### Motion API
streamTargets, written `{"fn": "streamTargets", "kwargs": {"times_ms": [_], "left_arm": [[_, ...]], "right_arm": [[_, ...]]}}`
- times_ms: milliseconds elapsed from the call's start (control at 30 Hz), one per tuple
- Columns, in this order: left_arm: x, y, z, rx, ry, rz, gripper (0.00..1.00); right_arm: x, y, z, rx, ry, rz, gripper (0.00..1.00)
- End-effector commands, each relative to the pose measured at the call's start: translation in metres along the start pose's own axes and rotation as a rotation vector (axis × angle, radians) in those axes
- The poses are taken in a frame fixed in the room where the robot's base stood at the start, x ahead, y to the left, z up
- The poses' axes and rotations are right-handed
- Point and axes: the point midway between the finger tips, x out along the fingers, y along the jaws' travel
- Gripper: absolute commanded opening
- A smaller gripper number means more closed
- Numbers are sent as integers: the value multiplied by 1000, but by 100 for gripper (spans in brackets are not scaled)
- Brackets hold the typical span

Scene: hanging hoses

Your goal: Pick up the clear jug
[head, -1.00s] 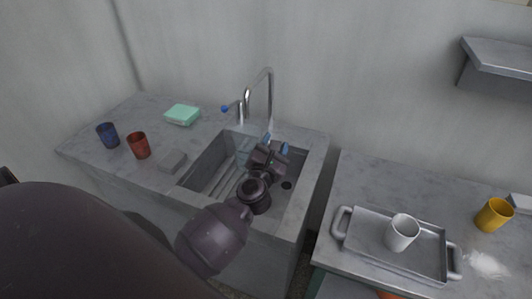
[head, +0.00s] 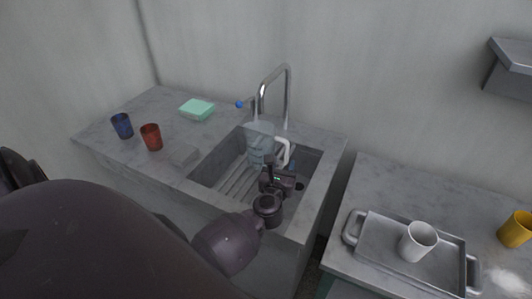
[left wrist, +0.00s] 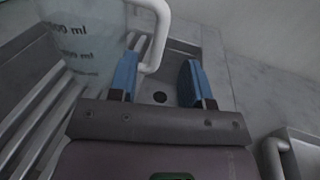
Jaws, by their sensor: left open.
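The clear jug (head: 261,146) stands in the sink under the tap, with its white handle (head: 283,150) on the right side. In the left wrist view the jug (left wrist: 82,40) is at the upper left, with volume marks on its wall, and its white handle (left wrist: 158,35) comes down near the left finger. My left gripper (head: 284,170) is over the sink, just in front of the handle. In the left wrist view its blue fingers (left wrist: 160,82) are open, and the handle's lower end shows beside the left finger. My right gripper is not in view.
The sink (head: 215,160) has a ribbed floor and a drain. The tap (head: 288,95) rises behind the jug. A blue cup (head: 122,126), a red cup (head: 152,138) and a green sponge (head: 197,110) are on the left counter. A tray (head: 375,250) with a white cup (head: 418,242) is at right.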

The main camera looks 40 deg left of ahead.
Motion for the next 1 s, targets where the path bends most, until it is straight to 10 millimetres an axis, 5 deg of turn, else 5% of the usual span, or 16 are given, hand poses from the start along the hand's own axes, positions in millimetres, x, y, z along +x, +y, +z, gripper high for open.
{"fn": "streamTargets", "kwargs": {"times_ms": [533,867,1000], "left_arm": [[59,1,1,3,0,1,45],[66,1,1,0,1,1,45],[66,0,1,0,1,1,28]], "right_arm": [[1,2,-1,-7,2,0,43],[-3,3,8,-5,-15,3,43],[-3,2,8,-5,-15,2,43]]}}
